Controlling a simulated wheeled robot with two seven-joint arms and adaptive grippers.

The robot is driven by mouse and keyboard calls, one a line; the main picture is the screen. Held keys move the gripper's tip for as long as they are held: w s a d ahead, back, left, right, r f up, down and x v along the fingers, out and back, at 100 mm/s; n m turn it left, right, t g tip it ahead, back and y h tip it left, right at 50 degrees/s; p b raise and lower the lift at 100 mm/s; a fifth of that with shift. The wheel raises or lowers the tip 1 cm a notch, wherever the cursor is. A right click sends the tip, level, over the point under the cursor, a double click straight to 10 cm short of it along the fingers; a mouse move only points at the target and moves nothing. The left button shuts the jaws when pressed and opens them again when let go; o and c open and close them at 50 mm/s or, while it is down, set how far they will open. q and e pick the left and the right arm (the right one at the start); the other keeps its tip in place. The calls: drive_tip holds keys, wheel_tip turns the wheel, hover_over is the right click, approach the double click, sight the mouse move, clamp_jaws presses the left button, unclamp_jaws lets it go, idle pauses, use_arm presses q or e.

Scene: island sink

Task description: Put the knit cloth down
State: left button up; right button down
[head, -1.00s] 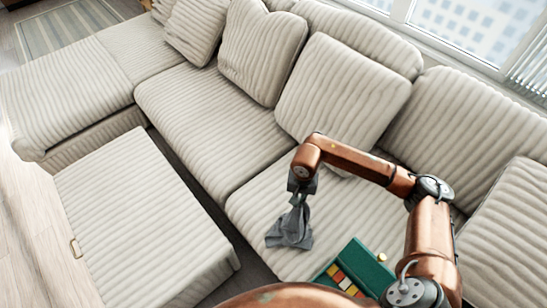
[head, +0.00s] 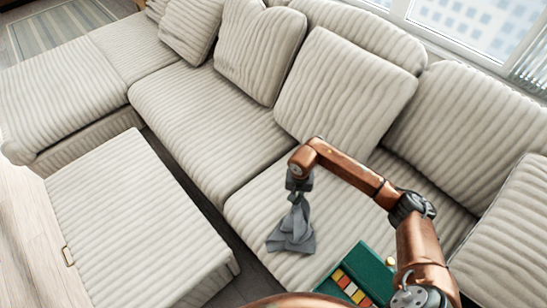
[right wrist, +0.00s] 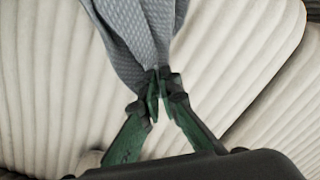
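The grey knit cloth (head: 293,232) hangs bunched from my right gripper (head: 299,189), over the near seat cushion of the sofa (head: 262,210). Its lower part spreads at the cushion; I cannot tell how much of its weight rests there. In the right wrist view the cloth (right wrist: 140,32) comes out from between the fingertips of my right gripper (right wrist: 158,90), which are closed together on its gathered end. My left gripper is not in view.
A green case with coloured blocks (head: 362,273) lies open on the cushion right of the cloth. A striped ottoman (head: 135,225) stands to the left across a narrow gap. Back pillows (head: 335,88) line the sofa. The seat to the left is clear.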

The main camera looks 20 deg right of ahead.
drive_tip(key=c, duration=2.6)
unclamp_jaws()
drive_tip(key=o, duration=1.1)
drive_tip(key=shift+o, duration=0.2)
drive_tip(key=shift+r, duration=0.15)
wheel_tip(320, 180, up, 12)
